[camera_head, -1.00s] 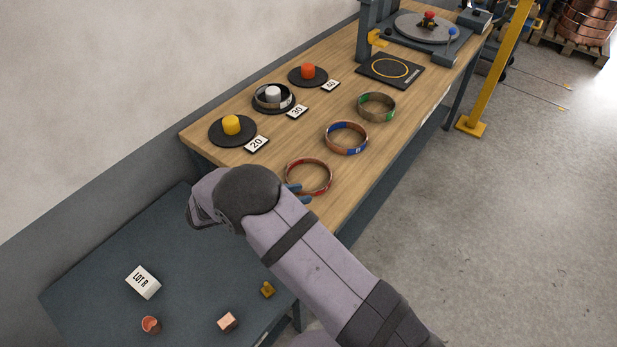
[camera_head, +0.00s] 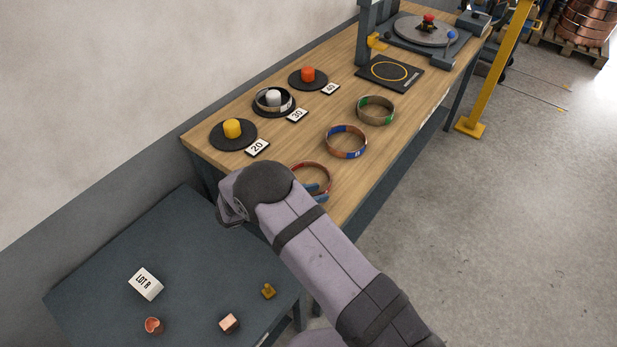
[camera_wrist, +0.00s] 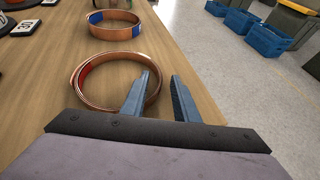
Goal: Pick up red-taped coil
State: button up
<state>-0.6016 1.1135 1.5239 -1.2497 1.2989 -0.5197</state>
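The red-taped coil (camera_head: 316,166) is a copper ring with red tape, lying on the wooden bench near its front end. In the head view my arm covers its near part. In the wrist view the coil (camera_wrist: 76,80) lies left of centre, with red tape on its left side. My gripper (camera_wrist: 160,80) is open with two blue-grey fingers. The left finger overlaps the coil's right rim in the picture, and the right finger is to the right of the ring. Nothing is held between them. In the head view the fingertips (camera_head: 318,190) show at the coil's near side.
A blue-taped coil (camera_head: 346,141) and a green-taped coil (camera_head: 375,110) lie farther along the bench. Dark round stands with yellow (camera_head: 232,128), white (camera_head: 274,97) and orange (camera_head: 308,74) posts line the wall side. A lower dark table (camera_head: 200,260) holds small items.

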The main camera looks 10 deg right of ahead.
jog(key=shift+w+d+f, duration=0.15)
jog(key=shift+d, duration=0.15)
grip_shut()
dwell(0.3)
notch_tip(320, 180, up, 10)
jog(key=b, duration=0.1)
jog(key=shift+b, duration=0.4)
